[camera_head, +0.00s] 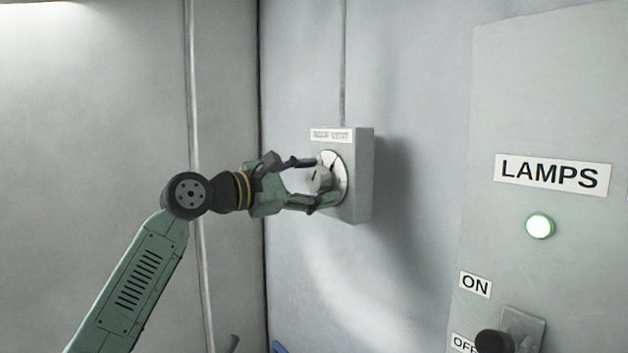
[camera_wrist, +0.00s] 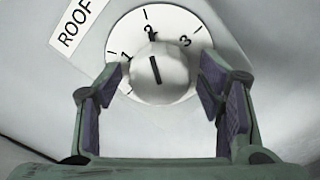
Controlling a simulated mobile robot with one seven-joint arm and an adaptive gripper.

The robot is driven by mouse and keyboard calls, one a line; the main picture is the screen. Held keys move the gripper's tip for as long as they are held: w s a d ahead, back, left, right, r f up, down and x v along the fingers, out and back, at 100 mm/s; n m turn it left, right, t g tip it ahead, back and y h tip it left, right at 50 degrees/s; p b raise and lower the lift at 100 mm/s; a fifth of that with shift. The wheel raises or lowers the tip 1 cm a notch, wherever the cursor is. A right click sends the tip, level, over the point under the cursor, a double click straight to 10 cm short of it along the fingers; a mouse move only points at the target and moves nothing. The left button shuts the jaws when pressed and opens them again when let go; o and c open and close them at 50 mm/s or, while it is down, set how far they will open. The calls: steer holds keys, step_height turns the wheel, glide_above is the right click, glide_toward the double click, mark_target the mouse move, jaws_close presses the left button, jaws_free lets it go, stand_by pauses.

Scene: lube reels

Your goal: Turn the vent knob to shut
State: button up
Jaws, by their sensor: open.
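The vent knob (camera_head: 320,179) is a pale round knob on a white dial, on the front of a grey wall box (camera_head: 362,175) whose label is too blurred to read fully here. In the wrist view the knob (camera_wrist: 160,73) has a dark pointer line directed up and slightly left, toward the dial's upper marks. The digits 1, 2 and 3 partly show around the dial (camera_wrist: 128,32). My gripper (camera_head: 314,184) is open, its fingers either side of the knob. In the wrist view its tips (camera_wrist: 160,78) flank the knob with gaps visible; contact is not seen.
A label reading ROOF (camera_wrist: 78,22) is on the box. To the right stands a LAMPS panel (camera_head: 530,100) with a lit green lamp (camera_head: 539,226) and a black switch handle (camera_head: 494,341) by ON and OFF labels. The wall around the box is clear.

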steer(key=shift+c, duration=0.4)
steer(key=c, duration=1.1)
steer(key=shift+o, duration=0.2)
